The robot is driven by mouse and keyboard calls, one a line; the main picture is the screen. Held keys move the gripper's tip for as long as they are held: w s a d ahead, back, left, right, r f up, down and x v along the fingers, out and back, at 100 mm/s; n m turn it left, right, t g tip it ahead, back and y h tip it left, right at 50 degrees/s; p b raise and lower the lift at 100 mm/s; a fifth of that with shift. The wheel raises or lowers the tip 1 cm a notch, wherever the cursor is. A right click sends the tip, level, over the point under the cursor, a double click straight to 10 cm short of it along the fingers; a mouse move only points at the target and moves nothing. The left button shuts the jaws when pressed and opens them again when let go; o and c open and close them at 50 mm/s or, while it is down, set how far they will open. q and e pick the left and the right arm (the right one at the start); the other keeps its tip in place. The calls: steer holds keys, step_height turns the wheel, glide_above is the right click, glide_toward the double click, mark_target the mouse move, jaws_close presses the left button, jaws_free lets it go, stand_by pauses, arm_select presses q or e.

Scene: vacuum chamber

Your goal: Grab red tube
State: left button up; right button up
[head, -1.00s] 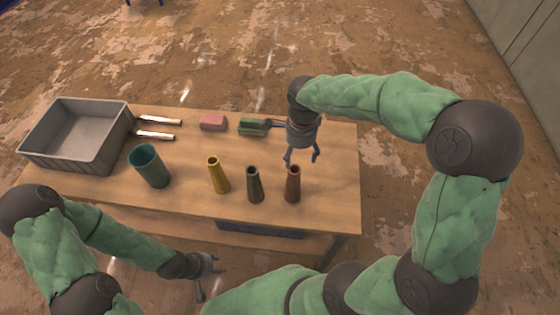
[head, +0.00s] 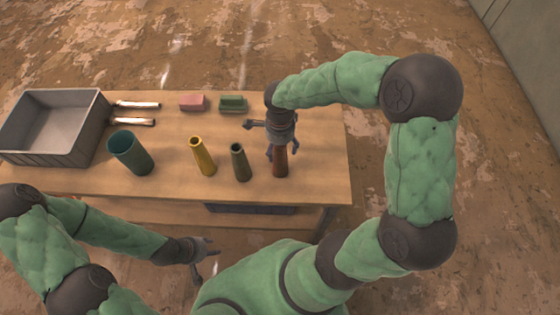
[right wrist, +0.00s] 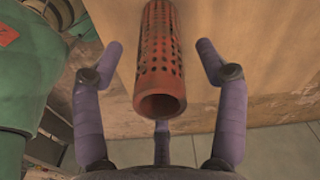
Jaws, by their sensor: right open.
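The red tube (head: 281,165) stands upright near the table's right front part. In the right wrist view the perforated red tube (right wrist: 162,60) lies between the spread fingers, its open end toward the camera. My right gripper (head: 277,153) is open right at the tube's upper part; its fingers (right wrist: 160,65) show gaps on both sides, so no grip shows. My left gripper (head: 212,260) is low in front of the table, away from the tube; its finger state is too small to judge.
A dark green tube (head: 240,163) and a yellow tube (head: 202,157) stand left of the red one. Pink (head: 192,102) and green (head: 232,103) blocks lie behind. The table's right end is clear.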

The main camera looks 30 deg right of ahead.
steer(key=shift+f, duration=0.25)
steer(key=c, duration=1.4)
steer(key=shift+o, duration=0.2)
steer(key=shift+r, duration=0.1)
